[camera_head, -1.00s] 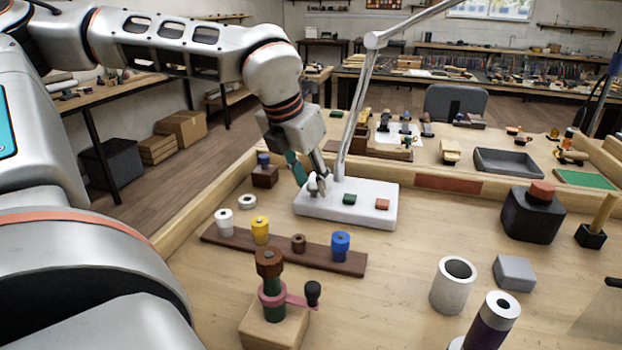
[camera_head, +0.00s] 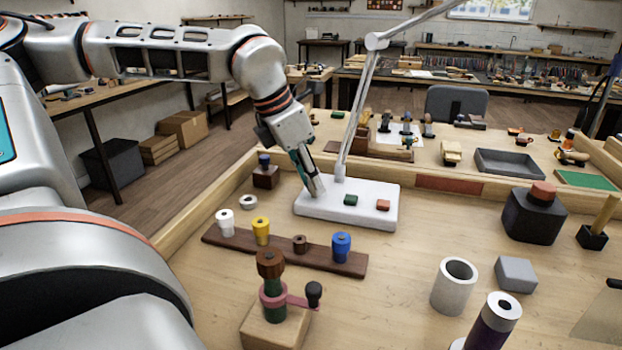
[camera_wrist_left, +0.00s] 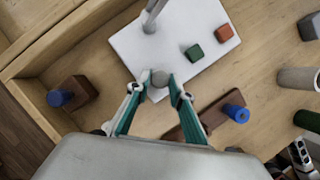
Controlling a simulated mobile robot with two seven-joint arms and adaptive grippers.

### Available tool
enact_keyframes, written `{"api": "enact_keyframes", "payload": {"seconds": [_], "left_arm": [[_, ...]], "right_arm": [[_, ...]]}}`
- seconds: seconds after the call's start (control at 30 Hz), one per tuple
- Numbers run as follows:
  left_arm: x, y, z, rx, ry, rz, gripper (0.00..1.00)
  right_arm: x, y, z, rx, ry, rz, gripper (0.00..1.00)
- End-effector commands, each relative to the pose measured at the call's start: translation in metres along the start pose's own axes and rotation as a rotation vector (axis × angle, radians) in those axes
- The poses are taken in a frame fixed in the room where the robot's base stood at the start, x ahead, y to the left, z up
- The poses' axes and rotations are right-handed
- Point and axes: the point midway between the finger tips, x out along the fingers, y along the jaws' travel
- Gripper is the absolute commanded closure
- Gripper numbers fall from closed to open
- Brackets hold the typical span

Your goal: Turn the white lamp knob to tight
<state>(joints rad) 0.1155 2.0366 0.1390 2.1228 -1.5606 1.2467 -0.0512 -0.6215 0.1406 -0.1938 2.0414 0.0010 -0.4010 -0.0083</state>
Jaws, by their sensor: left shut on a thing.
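The white lamp base (camera_head: 365,212) lies flat on the workbench, with a green button (camera_head: 350,200) and a red button (camera_head: 383,205) on top. The grey lamp arm rises from its back left part. In the left wrist view, the round greyish knob (camera_wrist_left: 159,79) stands on the corner of the lamp base (camera_wrist_left: 150,50). My left gripper (camera_head: 316,190) reaches down to that left part of the base. In the wrist view its two teal fingers (camera_wrist_left: 160,86) are closed on either side of the knob. In the head view the gripper hides the knob.
A dark wooden rack (camera_head: 285,252) with white, yellow, brown and blue pegs stands in front of the lamp base. A small brown block with a blue knob (camera_head: 265,172) stands to its left. A wooden ledge runs behind. Bare bench lies right of the base.

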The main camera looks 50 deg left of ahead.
Motion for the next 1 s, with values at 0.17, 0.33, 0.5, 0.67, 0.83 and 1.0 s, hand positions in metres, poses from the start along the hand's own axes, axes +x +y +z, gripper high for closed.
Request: {"api": "enact_keyframes", "payload": {"seconds": [0.17,0.33,0.5,0.67,0.83,1.0], "left_arm": [[0.001,0.002,0.000,0.149,0.000,-0.066,1.00],[0.001,0.003,0.000,0.298,0.002,-0.128,1.00],[0.003,0.005,0.000,0.446,0.005,-0.190,1.00],[0.004,0.006,0.001,0.586,0.005,-0.249,1.00],[0.005,0.007,0.001,0.732,0.007,-0.311,1.00],[0.006,0.008,0.002,0.861,0.007,-0.365,1.00]], "right_arm": [[0.000,0.000,0.000,0.001,0.000,0.000,0.75],[0.000,-0.001,0.002,0.001,-0.002,-0.001,0.75],[0.001,-0.002,0.006,0.000,-0.008,-0.002,0.75],[0.003,-0.003,0.013,-0.004,-0.017,-0.003,0.75],[0.004,-0.003,0.018,-0.009,-0.024,-0.002,0.75],[0.006,-0.002,0.019,-0.012,-0.022,0.001,0.75]]}}
